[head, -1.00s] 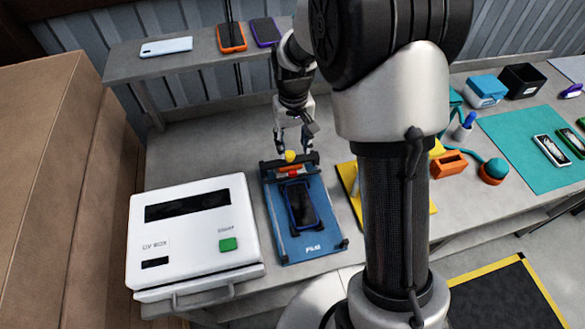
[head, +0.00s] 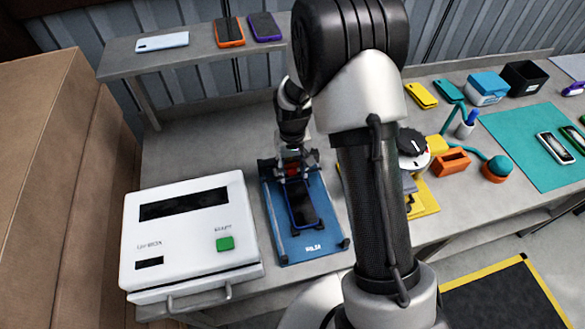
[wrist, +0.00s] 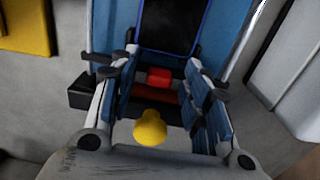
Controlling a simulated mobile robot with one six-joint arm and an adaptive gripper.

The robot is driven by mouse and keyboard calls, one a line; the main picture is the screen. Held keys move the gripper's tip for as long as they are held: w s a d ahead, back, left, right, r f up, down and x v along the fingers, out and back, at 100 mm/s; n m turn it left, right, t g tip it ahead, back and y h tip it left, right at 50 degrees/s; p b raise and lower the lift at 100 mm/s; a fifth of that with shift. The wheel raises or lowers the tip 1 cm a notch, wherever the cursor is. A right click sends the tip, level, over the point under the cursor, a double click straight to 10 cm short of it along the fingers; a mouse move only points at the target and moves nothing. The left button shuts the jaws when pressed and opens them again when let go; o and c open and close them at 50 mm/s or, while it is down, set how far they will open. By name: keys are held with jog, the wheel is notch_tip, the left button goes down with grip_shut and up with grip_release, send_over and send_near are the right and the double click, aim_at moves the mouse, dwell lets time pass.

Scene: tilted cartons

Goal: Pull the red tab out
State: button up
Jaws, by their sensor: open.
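The red tab (wrist: 159,77) shows in the wrist view, at the end of a dark phone (wrist: 172,25) with a blue edge. The phone lies on a blue fixture board (head: 329,222), and it also shows in the head view (head: 301,204). A yellow knob (wrist: 150,129) stands nearer the wrist camera than the tab. My gripper (wrist: 163,82) is open, its two fingers to the left and right of the tab with gaps between.
A white UV box (head: 190,238) with a green button stands left of the board. A yellow plate (head: 423,200) lies to the right, partly behind my arm. A shelf (head: 195,60) with several phones runs along the back. Bare grey bench lies behind the white box.

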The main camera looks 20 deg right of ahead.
jog(key=shift+c, duration=0.4)
grip_shut()
